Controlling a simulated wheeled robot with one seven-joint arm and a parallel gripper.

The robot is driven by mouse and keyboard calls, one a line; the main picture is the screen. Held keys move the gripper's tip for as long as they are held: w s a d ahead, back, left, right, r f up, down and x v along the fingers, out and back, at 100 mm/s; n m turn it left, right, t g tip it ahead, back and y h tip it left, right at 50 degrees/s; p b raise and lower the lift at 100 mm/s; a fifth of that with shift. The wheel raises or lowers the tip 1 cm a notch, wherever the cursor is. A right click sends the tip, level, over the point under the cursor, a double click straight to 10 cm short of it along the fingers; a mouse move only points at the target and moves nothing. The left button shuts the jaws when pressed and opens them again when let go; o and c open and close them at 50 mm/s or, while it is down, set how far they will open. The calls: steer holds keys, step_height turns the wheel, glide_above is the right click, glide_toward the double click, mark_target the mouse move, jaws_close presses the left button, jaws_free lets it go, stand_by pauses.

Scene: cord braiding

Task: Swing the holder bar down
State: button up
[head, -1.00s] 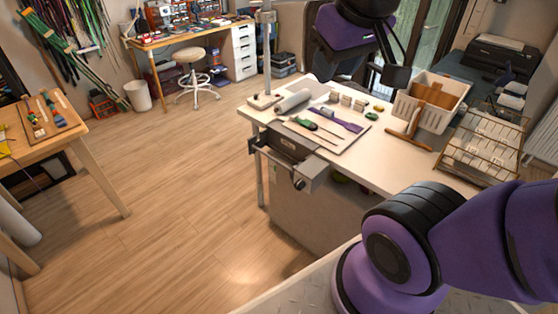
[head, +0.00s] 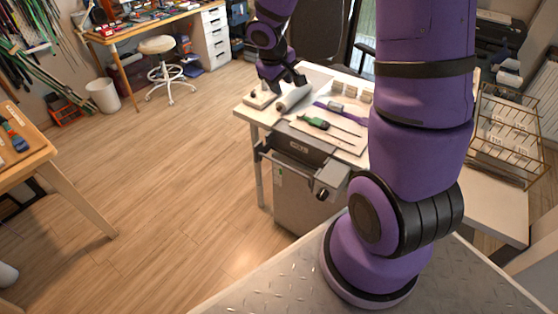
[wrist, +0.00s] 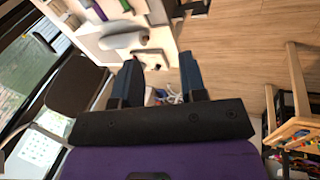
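My gripper (head: 287,82) is over the far left corner of the white workbench (head: 247,112). In the wrist view my gripper (wrist: 158,62) has its two dark fingers wide apart, with nothing held between them. The grey-white roll (head: 292,98) lies just below and beside it; this roll (wrist: 125,38) also shows beyond the fingers in the wrist view. A small base block (head: 258,100) sits at that bench corner, partly behind my gripper. I cannot tell for sure which part is the holder bar.
A green-handled screwdriver (head: 314,122) and a purple tool (head: 338,107) lie on the bench. A wire rack (head: 505,125) stands at the right. A stool (head: 157,46) and a white bin (head: 103,96) stand beyond open wooden floor. My arm hides the bench's right part.

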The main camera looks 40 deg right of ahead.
steer(key=w+f+y, duration=0.1)
steer(key=f, duration=1)
steer(key=d+f+n+g, duration=0.1)
steer(key=f, duration=1)
steer(key=w+f+n+y, duration=0.1)
steer(key=f, duration=1.1)
steer(key=shift+w+d+f+y, duration=0.1)
steer(key=shift+w+d+y, duration=0.05)
steer(key=shift+w+y, duration=0.15)
jaws_close()
